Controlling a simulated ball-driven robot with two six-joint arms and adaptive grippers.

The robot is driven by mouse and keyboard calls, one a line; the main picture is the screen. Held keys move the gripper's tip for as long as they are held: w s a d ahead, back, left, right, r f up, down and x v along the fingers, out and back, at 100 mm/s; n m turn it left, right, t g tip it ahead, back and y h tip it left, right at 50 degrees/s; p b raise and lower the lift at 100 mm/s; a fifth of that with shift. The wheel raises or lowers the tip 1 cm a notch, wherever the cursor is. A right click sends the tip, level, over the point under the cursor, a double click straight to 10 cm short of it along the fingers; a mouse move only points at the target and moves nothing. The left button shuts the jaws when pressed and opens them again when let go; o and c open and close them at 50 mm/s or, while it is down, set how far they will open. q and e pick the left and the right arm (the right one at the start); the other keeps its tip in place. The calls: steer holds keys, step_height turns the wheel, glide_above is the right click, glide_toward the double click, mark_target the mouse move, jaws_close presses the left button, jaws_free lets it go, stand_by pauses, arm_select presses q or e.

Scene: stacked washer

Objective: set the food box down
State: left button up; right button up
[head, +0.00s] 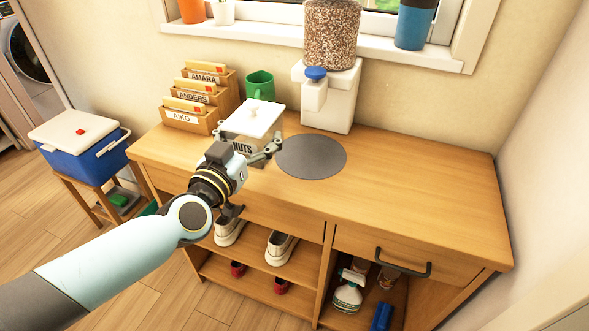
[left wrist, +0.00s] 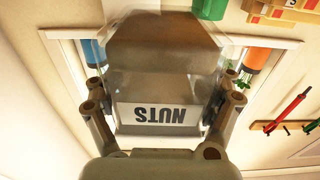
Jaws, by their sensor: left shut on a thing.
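The food box (head: 243,147) is a clear box with a white lid (head: 253,117) and a label reading NUTS. My left gripper (head: 247,156) is shut on it, at the front part of the counter, left of the round grey mat (head: 311,156). The box looks upright; I cannot tell whether its base touches the counter, as the gripper hides it. In the left wrist view the food box (left wrist: 165,65) sits between the two fingers, brownish contents inside and its label upside down. My right gripper is not in view.
The wooden counter (head: 420,185) is clear right of the mat. A white dispenser (head: 328,95) stands behind the mat. A blue cooler (head: 85,150) is at left.

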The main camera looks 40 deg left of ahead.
arm_select(q)
steer(key=w+d+f+b, duration=0.1)
steer(key=w+d+f, duration=0.1)
steer(key=w+d+f+b, duration=0.1)
steer(key=w+d+f, duration=0.1)
steer(key=w+d, duration=0.1)
steer(key=shift+w+d+f+b, duration=0.1)
steer(key=shift+f+b, duration=0.1)
steer(key=shift+b, duration=0.15)
steer(key=shift+f, duration=0.3)
step_height(320, 180, down, 4)
steer(key=b, duration=0.2)
steer(key=shift+r+b, duration=0.2)
steer(key=shift+b, duration=0.2)
steer(key=shift+r, duration=0.15)
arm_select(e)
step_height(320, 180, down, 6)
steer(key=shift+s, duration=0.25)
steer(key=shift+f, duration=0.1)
